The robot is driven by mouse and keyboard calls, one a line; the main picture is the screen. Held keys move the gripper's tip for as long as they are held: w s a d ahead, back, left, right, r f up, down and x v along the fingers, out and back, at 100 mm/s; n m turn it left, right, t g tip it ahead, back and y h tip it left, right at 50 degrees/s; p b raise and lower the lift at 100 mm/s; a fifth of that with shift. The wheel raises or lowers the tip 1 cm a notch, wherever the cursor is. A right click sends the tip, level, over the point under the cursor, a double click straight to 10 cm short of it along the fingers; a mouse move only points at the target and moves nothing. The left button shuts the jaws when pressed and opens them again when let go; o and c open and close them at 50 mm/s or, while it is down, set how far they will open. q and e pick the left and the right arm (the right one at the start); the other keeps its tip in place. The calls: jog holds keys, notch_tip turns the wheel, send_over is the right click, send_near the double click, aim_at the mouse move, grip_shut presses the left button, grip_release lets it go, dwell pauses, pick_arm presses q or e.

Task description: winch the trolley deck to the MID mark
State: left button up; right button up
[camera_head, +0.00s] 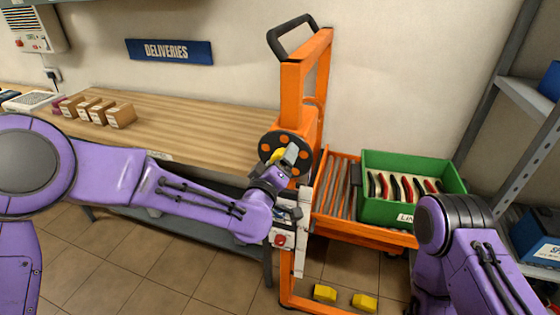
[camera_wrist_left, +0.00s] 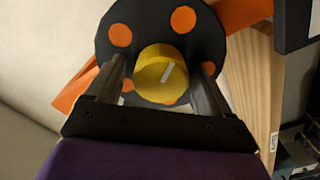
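The orange trolley (camera_head: 308,75) stands upright in the middle of the head view. Its black winch wheel (camera_head: 268,143) has orange spots and a yellow knob (camera_head: 277,155). My left gripper (camera_head: 285,158) is at the wheel. In the left wrist view its open fingers (camera_wrist_left: 163,68) stand on either side of the yellow knob (camera_wrist_left: 150,78), with a gap showing. The roller deck (camera_head: 337,187) bears a green crate (camera_head: 400,161). A pale strip (camera_head: 300,262) runs down the mast; no MID mark is readable. My right gripper is out of view.
A wooden bench (camera_head: 190,118) with several small cartons (camera_head: 121,115) stands left of the trolley. Two yellow blocks (camera_head: 325,292) are at the trolley's foot. A grey shelf rack (camera_head: 520,100) stands at the right. Tiled floor (camera_head: 165,268) shows below the bench.

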pick_arm(q)
jog(key=shift+s+f, duration=0.1)
jog(key=shift+s, duration=0.2)
jog(key=b+v, duration=0.2)
jog(key=v, duration=0.8)
jog(key=shift+b, duration=0.4)
